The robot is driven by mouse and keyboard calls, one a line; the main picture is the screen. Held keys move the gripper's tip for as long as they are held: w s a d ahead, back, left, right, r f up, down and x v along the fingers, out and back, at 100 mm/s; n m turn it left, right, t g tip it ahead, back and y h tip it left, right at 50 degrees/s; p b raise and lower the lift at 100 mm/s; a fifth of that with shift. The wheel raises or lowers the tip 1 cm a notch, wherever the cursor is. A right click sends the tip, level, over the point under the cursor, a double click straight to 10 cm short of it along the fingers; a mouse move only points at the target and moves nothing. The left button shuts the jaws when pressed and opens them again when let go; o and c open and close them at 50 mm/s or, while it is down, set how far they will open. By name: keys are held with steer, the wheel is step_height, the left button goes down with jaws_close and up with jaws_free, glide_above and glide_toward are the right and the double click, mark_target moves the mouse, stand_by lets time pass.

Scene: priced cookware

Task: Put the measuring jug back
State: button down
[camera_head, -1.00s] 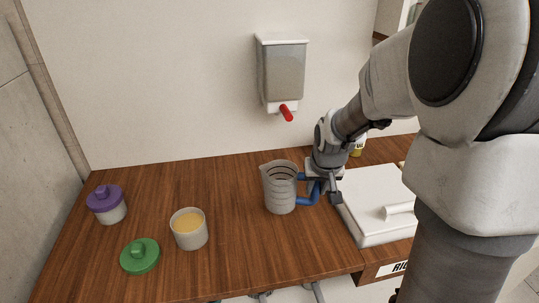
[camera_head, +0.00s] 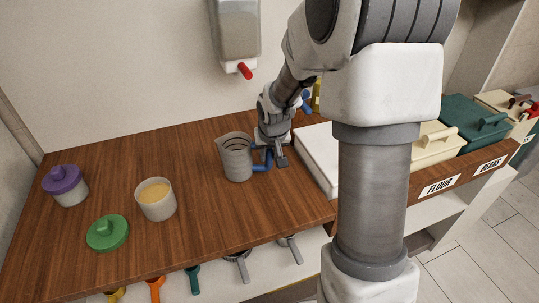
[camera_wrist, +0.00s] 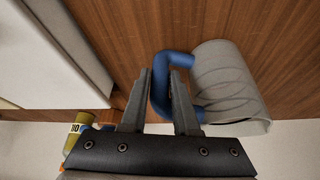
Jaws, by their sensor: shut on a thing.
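The measuring jug (camera_head: 236,160) is grey and see-through, with dark ring marks and a blue handle (camera_head: 262,162). In the head view it appears upright at the wooden counter, left of a white lidded box. My gripper (camera_head: 275,158) is at its right side, shut on the blue handle. In the wrist view the gripper (camera_wrist: 168,78) has its two fingers on either side of the handle, and the jug (camera_wrist: 228,82) lies to the right. I cannot tell whether the jug's base touches the counter.
A dispenser (camera_head: 236,30) with a red spout hangs on the wall. A tub of yellow content (camera_head: 156,203), a green lid (camera_head: 108,232) and a purple-lidded jar (camera_head: 66,187) stand left. The white box (camera_head: 316,158) is close right. Labelled bins (camera_head: 475,125) stand further right. Utensils (camera_head: 195,280) hang below.

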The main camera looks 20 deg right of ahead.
steer(key=c, duration=0.7)
jaws_free()
steer(key=shift+f, duration=0.1)
steer(key=shift+o, duration=0.2)
